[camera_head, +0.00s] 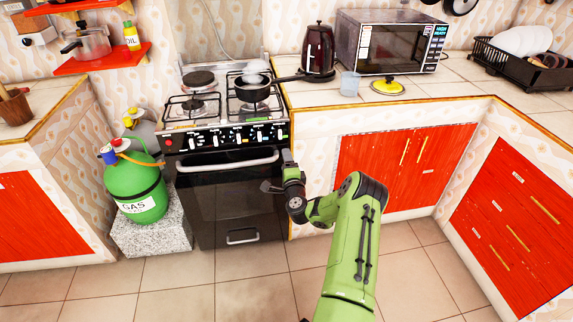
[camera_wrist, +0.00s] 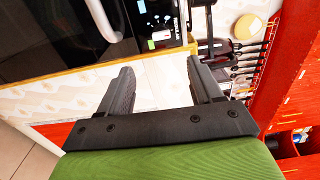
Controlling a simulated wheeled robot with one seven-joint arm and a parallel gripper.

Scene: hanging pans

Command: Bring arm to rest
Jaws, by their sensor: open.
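My green arm reaches up from the bottom of the head view, and my gripper (camera_head: 270,187) is in front of the black oven door, right of its middle. In the wrist view, the two dark fingers of my gripper (camera_wrist: 160,85) stand apart with nothing between them. A pan (camera_head: 252,92) with a dark handle sits on the stove (camera_head: 226,140), above and behind my gripper. My gripper appears apart from the pan and the stove; the exact gap to the oven door cannot be told.
A green gas bottle (camera_head: 135,190) stands on a stone block left of the oven. Red cabinets (camera_head: 403,165) line the right. A kettle (camera_head: 319,50), microwave (camera_head: 392,43), cup (camera_head: 349,83) and dish rack (camera_head: 522,62) are on the counter. The tiled floor (camera_head: 180,280) is clear.

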